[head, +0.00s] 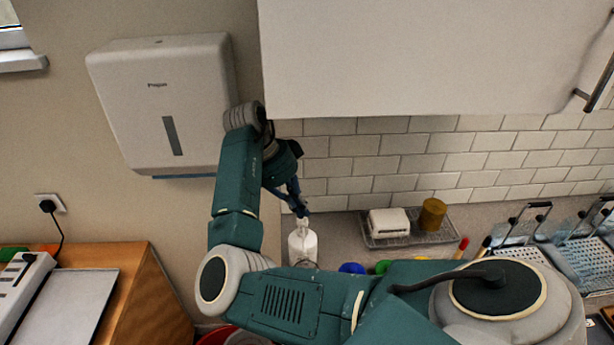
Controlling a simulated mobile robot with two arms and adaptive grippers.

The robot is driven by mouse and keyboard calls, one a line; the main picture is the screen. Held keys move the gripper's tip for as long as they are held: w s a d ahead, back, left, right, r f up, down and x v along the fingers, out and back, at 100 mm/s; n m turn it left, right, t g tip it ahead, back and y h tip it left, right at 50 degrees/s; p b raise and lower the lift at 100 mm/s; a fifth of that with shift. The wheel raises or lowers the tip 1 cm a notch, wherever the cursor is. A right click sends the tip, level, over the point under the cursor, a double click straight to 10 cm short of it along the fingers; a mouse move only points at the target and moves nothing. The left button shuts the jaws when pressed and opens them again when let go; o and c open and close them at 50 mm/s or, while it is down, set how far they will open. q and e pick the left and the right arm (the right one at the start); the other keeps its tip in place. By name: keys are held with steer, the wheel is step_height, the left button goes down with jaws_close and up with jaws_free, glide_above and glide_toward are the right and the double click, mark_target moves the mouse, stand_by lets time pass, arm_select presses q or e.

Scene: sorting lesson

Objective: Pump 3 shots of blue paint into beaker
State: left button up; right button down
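My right gripper (300,208) reaches down from my green arm, with its dark fingers just above the top of a white bottle (303,246). The bottle stands upright near the left end of the counter, and its narrow top (301,224) is close under the fingertips. I cannot tell whether they touch, or whether the fingers are open or shut. A blue round top (352,268) and a green one (383,266) show just behind my arm, their lower parts hidden. I cannot make out a beaker; my arm covers much of the counter. My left gripper is not in view.
A tray (413,241) at the tiled wall holds a white block (389,222) and a brown cylinder (432,214). Racks (585,262) stand at the right. A white cabinet (420,60) overhangs the counter, and a dispenser (160,105) hangs on the left wall.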

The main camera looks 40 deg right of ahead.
steer(key=shift+f, duration=0.1)
stand_by(0.6)
steer(key=shift+f+b, duration=0.65)
steer(key=shift+f, duration=0.7)
steer(key=shift+r+p, duration=0.65)
steer(key=shift+r, duration=0.75)
step_height(320, 180, up, 6)
stand_by(0.5)
